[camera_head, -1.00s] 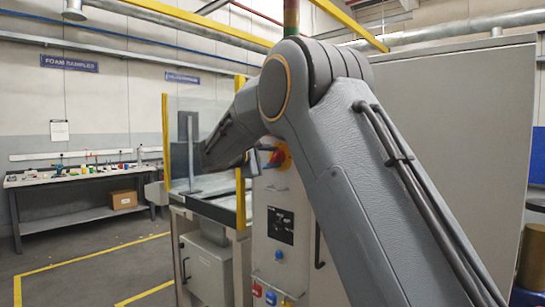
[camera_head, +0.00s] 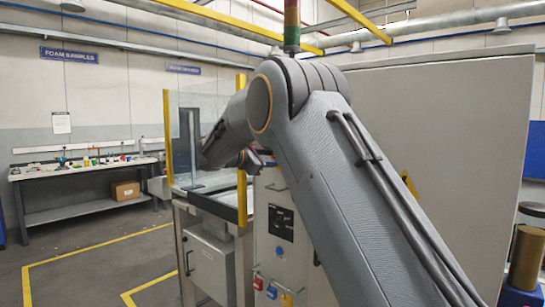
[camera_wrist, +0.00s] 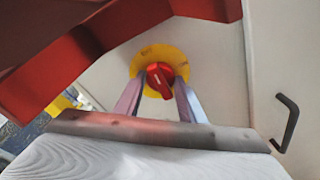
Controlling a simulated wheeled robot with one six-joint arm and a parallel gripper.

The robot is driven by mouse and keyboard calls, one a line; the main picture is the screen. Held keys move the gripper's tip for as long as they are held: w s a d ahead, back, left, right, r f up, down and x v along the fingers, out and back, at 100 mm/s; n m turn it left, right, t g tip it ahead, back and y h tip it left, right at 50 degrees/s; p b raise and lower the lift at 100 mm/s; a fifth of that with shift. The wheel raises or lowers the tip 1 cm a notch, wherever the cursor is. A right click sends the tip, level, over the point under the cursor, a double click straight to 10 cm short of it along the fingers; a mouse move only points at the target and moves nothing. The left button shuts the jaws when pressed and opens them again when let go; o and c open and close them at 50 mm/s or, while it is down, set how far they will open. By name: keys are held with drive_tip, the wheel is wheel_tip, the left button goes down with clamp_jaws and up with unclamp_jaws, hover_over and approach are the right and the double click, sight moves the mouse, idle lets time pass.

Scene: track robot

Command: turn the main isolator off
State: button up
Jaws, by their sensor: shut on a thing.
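The main isolator is a red rotary knob (camera_wrist: 160,78) on a round yellow plate (camera_wrist: 153,53), on a pale cabinet panel in the wrist view. The knob's bar looks tilted, running upper left to lower right. My gripper (camera_wrist: 160,92) has a finger on each side of the knob and is shut on it. In the head view my arm hides the isolator and the gripper's fingertips.
A black bar handle (camera_wrist: 286,123) stands out from the panel at the right in the wrist view. In the head view, a clear guard with yellow posts (camera_head: 167,140) stands left of my arm. A large grey cabinet (camera_head: 440,130) stands right.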

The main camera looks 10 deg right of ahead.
drive_tip(key=shift+f, duration=0.2)
drive_tip(key=o, duration=1)
drive_tip(key=shift+r, duration=0.1)
drive_tip(key=shift+o, duration=0.2)
drive_tip(key=b+v, duration=0.2)
drive_tip(key=v, duration=0.6)
